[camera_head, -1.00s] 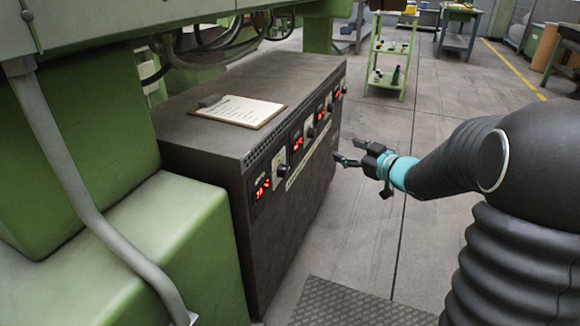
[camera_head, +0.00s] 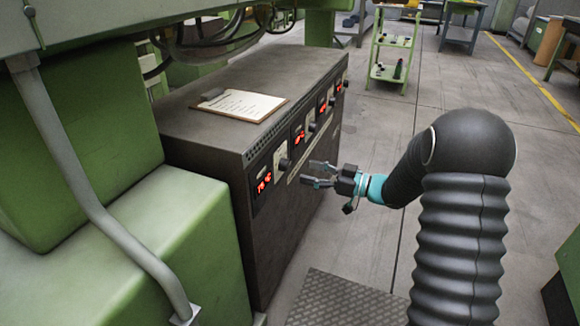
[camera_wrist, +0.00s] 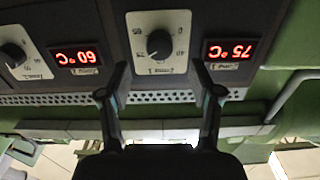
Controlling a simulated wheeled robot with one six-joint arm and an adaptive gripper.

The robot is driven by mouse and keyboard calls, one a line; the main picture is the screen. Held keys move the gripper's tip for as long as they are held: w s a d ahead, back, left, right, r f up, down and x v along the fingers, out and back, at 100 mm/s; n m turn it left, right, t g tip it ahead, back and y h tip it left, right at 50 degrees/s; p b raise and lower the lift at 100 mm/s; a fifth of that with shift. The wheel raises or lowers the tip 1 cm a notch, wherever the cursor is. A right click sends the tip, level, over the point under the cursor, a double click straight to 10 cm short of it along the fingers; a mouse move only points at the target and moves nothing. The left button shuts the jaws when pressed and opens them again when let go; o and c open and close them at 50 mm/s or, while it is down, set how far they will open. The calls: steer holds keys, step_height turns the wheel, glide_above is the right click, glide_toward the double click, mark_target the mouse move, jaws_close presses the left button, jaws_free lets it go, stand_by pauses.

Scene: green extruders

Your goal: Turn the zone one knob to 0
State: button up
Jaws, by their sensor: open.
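The nearest knob (camera_head: 284,164) is black on a pale dial plate, on the front of the dark control cabinet (camera_head: 310,209). In the wrist view, which is upside down, this knob (camera_wrist: 159,44) sits between and beyond my fingertips. A red display (camera_wrist: 229,50) reading 75 °C is beside it; it also shows in the head view (camera_head: 263,182). My gripper (camera_head: 308,173) is open and empty, a short way in front of the cabinet and apart from the knob.
A second knob (camera_wrist: 13,55) and a display reading 60 °C (camera_wrist: 75,57) are alongside. More displays and knobs run farther along the panel. A clipboard (camera_head: 239,105) lies on the cabinet top. A green machine (camera_head: 150,240) stands at left; the floor at right is mostly open.

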mark_target(289, 167)
steer(key=x, duration=0.7)
steer(key=shift+c, duration=0.2)
steer(key=c, duration=1.1)
